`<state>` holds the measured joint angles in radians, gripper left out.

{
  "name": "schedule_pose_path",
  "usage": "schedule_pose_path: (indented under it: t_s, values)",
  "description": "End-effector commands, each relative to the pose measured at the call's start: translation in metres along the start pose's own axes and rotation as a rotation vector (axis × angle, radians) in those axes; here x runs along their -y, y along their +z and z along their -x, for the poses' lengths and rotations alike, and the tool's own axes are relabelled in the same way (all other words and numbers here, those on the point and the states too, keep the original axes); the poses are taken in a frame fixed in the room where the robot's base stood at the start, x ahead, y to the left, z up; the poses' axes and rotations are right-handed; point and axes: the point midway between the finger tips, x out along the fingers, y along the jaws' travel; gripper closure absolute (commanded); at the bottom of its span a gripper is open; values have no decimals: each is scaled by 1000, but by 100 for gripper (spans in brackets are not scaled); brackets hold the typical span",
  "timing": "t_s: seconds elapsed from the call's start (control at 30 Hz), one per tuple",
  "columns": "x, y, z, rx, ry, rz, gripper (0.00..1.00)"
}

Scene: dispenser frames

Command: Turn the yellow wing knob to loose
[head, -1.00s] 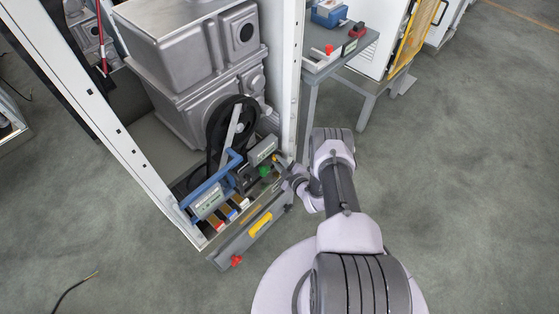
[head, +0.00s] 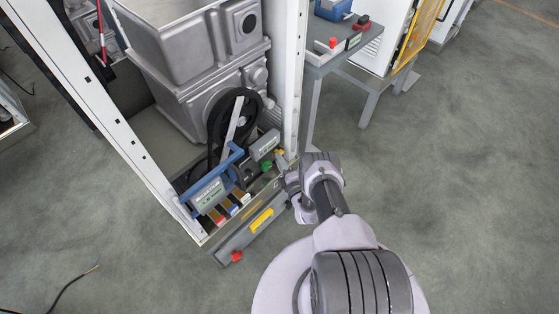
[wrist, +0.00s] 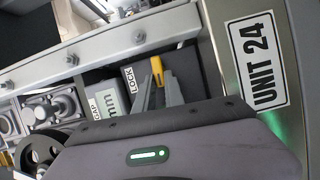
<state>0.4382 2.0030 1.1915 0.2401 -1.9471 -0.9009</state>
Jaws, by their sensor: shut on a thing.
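The yellow wing knob (wrist: 156,68) shows in the wrist view, beside a small label reading LOCK (wrist: 130,78). My gripper (wrist: 162,80) has its two grey fingers closed about the knob, one on each side, and only the knob's upper part shows between them. In the head view the knob (head: 280,152) is a small yellow spot at the right end of the low frame, at the foot of the white post. My wrist reaches it from the right and hides part of that corner.
In the head view, a blue handle (head: 215,172), a black pulley (head: 240,110) and a green part (head: 266,166) are nearby. Open floor lies to the right.

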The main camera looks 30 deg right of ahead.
Motion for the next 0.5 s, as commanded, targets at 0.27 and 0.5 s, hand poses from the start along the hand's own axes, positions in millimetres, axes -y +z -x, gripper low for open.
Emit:
schedule_pose_path:
  t_s: [0.27, 0.5]
  values:
    - [2, 0, 0, 0, 24, 61, 100]
    - [2, 0, 0, 0, 29, 72, 100]
